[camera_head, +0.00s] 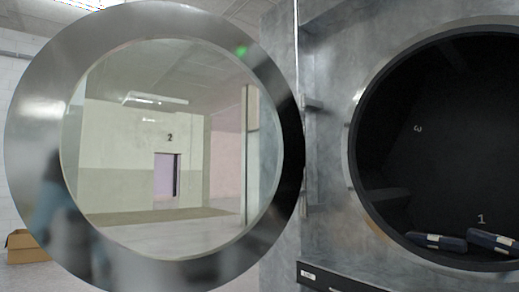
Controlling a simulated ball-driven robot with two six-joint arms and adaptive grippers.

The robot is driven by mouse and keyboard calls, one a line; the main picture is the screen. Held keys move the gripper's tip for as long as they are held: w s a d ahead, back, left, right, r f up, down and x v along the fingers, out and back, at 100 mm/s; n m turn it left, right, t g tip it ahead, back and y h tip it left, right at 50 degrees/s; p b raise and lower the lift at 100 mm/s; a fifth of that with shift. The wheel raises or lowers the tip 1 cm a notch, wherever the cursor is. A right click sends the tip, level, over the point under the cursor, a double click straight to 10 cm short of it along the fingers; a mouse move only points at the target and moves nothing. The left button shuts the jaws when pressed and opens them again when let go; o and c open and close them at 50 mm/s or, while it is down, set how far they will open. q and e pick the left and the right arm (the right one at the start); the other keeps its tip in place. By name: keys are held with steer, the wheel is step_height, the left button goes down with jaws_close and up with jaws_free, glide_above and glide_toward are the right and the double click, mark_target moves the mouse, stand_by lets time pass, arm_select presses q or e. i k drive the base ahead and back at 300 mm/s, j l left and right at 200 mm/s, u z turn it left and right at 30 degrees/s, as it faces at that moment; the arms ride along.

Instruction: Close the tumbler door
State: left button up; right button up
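The tumbler door (33,100) is a round grey metal ring with a glass window, standing wide open on the left. Its right edge meets the hinge side of the machine front. The tumbler opening (358,130) is on the right, with a dark drum (450,130) inside. My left gripper and my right gripper are not in view. Nothing is seen touching the door.
Blue-grey packs (437,242) lie at the bottom of the drum near a number 1. A cardboard box (27,247) sits on the floor at the far left. A dark ledge (350,278) runs below the opening. A room with a doorway shows through the glass.

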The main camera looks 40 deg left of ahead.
mark_target(40, 190)
steer(key=j+z, duration=0.35)
steer(key=k+j+z, duration=0.15)
steer(key=j+z, duration=0.2)
steer(key=j, duration=0.15)
steer(key=k+j+z, duration=0.15)
steer(key=j+z, duration=0.25)
steer(key=k+j, duration=0.25)
steer(key=j, duration=0.2)
steer(key=k+j, duration=0.25)
steer(key=j, duration=0.25)
steer(key=k+j, duration=0.2)
steer(key=j, duration=0.25)
steer(key=k+j, duration=0.25)
steer(key=j, duration=0.25)
steer(key=k+j, duration=0.25)
steer(key=j, duration=0.2)
steer(key=k+j, duration=0.25)
steer(key=j, duration=0.25)
steer(key=k+j, duration=0.25)
steer(key=j, duration=0.2)
steer(key=k+j, duration=0.2)
steer(key=j, duration=0.3)
